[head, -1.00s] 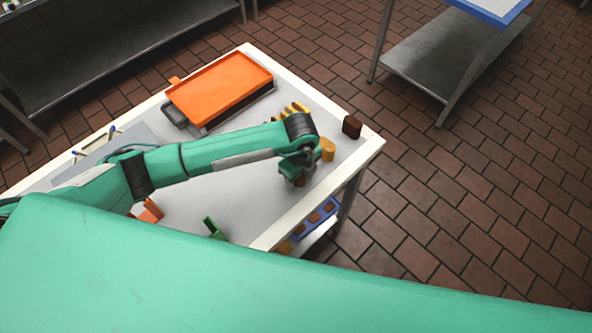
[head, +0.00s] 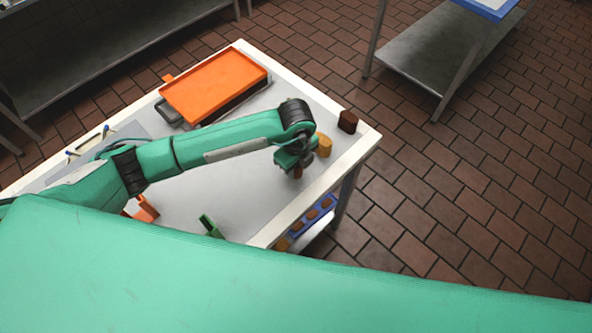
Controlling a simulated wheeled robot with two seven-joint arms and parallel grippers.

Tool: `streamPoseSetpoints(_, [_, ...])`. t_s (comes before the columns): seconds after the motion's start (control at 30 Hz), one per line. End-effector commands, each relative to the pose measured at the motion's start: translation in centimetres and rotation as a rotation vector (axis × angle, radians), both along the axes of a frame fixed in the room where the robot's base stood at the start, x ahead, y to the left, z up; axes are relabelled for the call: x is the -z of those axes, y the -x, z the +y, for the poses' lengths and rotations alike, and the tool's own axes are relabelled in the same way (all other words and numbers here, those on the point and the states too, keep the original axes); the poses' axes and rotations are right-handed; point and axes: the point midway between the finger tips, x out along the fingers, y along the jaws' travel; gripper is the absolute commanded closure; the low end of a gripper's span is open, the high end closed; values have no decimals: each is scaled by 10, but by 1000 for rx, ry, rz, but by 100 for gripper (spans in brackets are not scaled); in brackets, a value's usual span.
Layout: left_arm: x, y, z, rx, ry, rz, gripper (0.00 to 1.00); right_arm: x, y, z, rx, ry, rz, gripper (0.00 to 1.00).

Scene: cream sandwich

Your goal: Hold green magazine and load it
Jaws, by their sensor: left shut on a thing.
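The green magazine (head: 211,227) stands on the table near its front edge, partly hidden by my green body part in the foreground. My left gripper (head: 297,168) is over the right part of the table, well to the right of the magazine and apart from it. It is shut on a small brown piece (head: 298,173), which is mostly hidden by the fingers. My right gripper is out of view.
A yellow-orange piece (head: 324,145) and a dark brown block (head: 348,121) stand near the right edge. An orange tray (head: 215,85) lies at the back. An orange holder (head: 147,208) stands left of the magazine. A blue tray (head: 318,212) with brown pieces sits below the tabletop.

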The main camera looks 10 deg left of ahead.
Motion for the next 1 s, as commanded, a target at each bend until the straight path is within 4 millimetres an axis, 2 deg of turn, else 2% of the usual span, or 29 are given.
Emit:
streamPoseSetpoints(0.4, [-113,-1,0,1,1,-7,91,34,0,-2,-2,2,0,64])
streamPoseSetpoints(0.53, [-143,-1,0,1,1,-5,91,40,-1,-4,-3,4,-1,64])
streamPoseSetpoints(0.7, [-164,-1,0,0,-1,-2,91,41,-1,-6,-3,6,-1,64])
streamPoseSetpoints(1.0, [-175,0,1,10,-1,-1,91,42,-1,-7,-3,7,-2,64])
